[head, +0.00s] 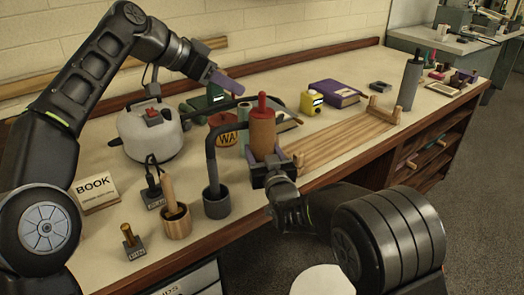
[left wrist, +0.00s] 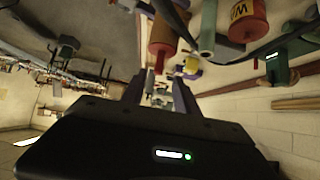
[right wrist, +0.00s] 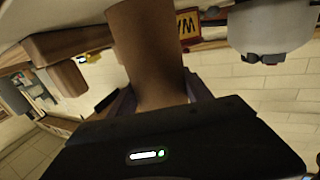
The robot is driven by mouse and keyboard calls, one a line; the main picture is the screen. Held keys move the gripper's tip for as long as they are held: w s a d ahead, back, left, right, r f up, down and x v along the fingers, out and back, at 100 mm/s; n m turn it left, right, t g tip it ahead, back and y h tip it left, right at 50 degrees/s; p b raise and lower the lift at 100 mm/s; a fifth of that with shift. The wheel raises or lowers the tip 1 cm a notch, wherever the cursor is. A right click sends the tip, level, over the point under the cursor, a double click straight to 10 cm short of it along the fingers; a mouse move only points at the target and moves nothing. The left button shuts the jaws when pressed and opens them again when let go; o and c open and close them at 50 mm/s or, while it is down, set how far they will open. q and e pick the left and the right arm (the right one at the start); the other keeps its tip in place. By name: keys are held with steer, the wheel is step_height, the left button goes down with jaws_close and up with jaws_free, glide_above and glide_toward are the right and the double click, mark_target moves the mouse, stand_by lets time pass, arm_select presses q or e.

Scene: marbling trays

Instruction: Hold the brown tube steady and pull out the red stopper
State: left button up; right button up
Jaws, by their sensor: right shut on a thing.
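The brown tube (head: 262,132) stands upright near the middle of the bench, with the red stopper (head: 262,103) in its top. My right gripper (head: 272,166) is shut on the lower part of the tube, which fills the space between its fingers in the right wrist view (right wrist: 147,50). My left gripper (head: 228,82) is up and to the left of the stopper, apart from it, with its fingers pointing right. In the left wrist view its fingers are spread and empty. The red stopper (left wrist: 160,58) shows there beyond the fingertips, below the brown tube (left wrist: 163,32).
A grey kettle (head: 150,132) and a red tin (head: 223,130) stand left of the tube. A dark holder with a curved arm (head: 216,203) is close beside it. A slatted wooden rack (head: 345,138) lies to the right. A yellow item (head: 311,102) and a purple book (head: 335,95) are behind.

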arm_select(q)
steer(key=shift+o, duration=0.4)
steer(key=shift+o, duration=0.3)
steer(key=shift+d+r, duration=0.1)
steer(key=s+d+f+n+t+h, duration=0.1)
steer(key=s+d+f+n+t, duration=0.15)
steer(key=d+n, duration=0.65)
steer(key=s+d+f+n+t+h, duration=0.1)
steer(key=s+d+f+n+t, duration=0.15)
steer(key=d+n, duration=0.7)
steer(key=a+f+n+t+y, duration=0.1)
steer(key=a+n+t+y, duration=0.2)
steer(key=n, duration=1)
steer(key=w+a+f+n+t+y, duration=0.1)
steer(key=a+n+t+y, duration=0.2)
steer(key=a+n, duration=0.6)
steer(key=n+y, duration=0.1)
steer(key=n, duration=0.4)
steer(key=shift+w+a+f+t+y, duration=0.2)
steer(key=shift+w+f+t+y, duration=0.1)
steer(key=shift+y, duration=0.1)
